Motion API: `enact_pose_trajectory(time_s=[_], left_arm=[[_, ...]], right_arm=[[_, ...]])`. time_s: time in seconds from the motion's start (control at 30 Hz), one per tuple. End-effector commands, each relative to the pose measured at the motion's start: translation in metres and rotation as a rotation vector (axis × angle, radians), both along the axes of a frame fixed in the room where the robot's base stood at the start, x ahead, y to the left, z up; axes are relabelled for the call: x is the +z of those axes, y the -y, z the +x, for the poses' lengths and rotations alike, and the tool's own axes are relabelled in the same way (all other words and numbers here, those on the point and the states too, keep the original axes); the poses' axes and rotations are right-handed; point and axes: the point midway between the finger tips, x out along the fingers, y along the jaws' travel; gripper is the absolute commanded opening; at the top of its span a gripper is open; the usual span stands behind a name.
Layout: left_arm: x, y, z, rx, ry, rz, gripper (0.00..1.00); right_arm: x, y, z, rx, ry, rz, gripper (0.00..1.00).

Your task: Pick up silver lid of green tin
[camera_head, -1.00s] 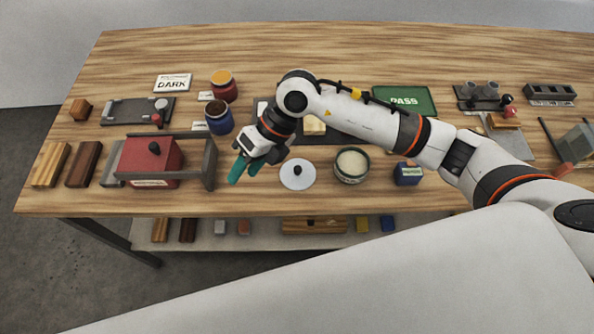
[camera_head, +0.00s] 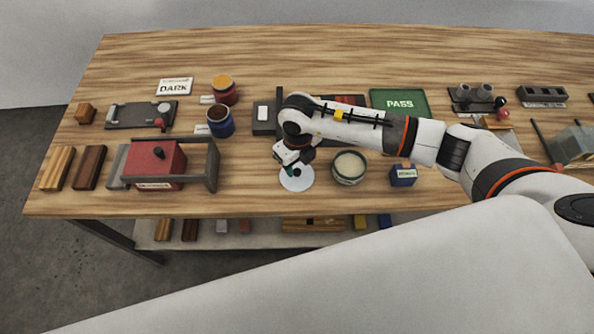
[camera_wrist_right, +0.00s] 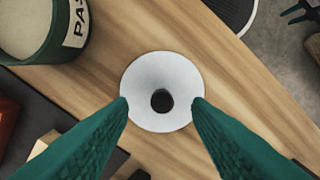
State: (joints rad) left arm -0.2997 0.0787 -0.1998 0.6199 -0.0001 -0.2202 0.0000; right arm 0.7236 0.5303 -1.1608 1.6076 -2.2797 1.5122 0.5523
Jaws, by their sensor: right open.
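The silver lid (camera_head: 297,181) is a pale round disc with a dark knob, lying flat on the wooden table left of the open green tin (camera_head: 349,168). In the right wrist view the lid (camera_wrist_right: 140,85) shows whole, with its dark knob (camera_wrist_right: 161,100) nearer the gripper side. My right gripper (camera_head: 293,170) is above the lid and partly hides it in the head view. Its green fingers (camera_wrist_right: 160,103) are spread on either side of the knob, empty. The green tin (camera_wrist_right: 50,35) holds pale contents. My left gripper is not in view.
A small blue box (camera_head: 403,175) stands right of the tin. Red and blue jars (camera_head: 220,122) stand behind. The table's front edge is close to the lid.

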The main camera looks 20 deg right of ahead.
Motion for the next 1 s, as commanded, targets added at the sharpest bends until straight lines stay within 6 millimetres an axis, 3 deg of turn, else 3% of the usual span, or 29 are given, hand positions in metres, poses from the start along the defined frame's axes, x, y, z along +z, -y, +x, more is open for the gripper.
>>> enact_pose_trajectory(time_s=[0.07, 0.2, 0.47, 0.57, 0.77, 1.0], left_arm=[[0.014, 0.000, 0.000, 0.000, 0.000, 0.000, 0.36], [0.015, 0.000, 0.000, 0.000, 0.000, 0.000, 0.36], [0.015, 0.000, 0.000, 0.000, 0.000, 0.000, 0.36], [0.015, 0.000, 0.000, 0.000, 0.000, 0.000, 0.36], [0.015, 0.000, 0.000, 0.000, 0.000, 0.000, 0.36], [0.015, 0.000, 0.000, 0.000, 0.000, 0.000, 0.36]], right_arm=[[-0.008, -0.002, -0.003, -0.002, -0.005, 0.000, 0.45], [-0.028, -0.002, -0.002, -0.001, -0.002, 0.000, 0.45], [-0.034, -0.002, -0.001, 0.000, 0.001, 0.001, 0.45], [-0.034, -0.002, -0.001, 0.000, 0.001, 0.001, 0.33], [-0.034, -0.002, -0.001, -0.001, 0.001, 0.001, 0.01], [-0.033, -0.002, -0.001, -0.001, 0.001, 0.001, 0.00]])
